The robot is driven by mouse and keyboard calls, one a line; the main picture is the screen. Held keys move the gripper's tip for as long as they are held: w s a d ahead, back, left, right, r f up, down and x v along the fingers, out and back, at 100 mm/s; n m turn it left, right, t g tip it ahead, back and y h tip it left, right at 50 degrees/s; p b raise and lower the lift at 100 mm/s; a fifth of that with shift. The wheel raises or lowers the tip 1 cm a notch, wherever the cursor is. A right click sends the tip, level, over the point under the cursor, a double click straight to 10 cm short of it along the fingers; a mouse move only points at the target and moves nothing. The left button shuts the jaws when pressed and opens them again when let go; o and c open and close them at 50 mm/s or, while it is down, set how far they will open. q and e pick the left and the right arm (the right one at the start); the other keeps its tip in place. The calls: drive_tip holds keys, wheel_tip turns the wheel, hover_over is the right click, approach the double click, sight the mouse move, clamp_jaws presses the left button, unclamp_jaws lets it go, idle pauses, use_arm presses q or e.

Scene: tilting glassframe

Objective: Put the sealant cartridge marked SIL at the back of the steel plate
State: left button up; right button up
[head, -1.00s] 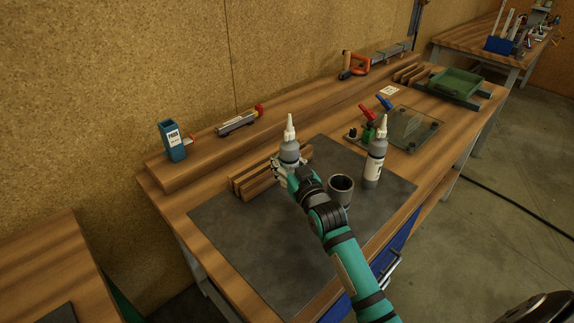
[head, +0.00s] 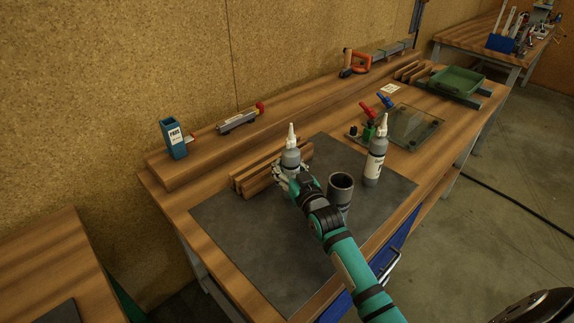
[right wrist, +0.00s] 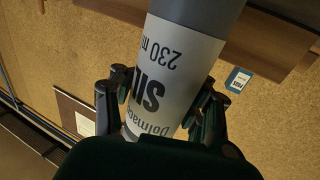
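The SIL cartridge (head: 290,157) is a grey bottle with a white nozzle, upright in my right gripper (head: 284,172). In the right wrist view its white label (right wrist: 165,72) reads SIL and 230 m, and a finger lies on each side of it. The dark steel plate (head: 250,243) lies on the bench. The cartridge appears over the plate's back part, in front of wooden strips; the gripper hides its base, so I cannot tell whether it touches the plate. My left gripper is not in view.
A second grey cartridge (head: 375,162) and a dark grey cup (head: 341,186) stand on the plate's right part. Wooden strips (head: 255,178) lie along its back edge. A glass pane (head: 412,125) lies farther right. The plate's front left is clear.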

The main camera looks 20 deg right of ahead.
drive_tip(key=o, duration=0.5)
drive_tip(key=shift+r, duration=0.2)
drive_tip(key=s, duration=0.7)
drive_tip(key=shift+s+b, duration=0.25)
drive_tip(key=shift+b, duration=0.15)
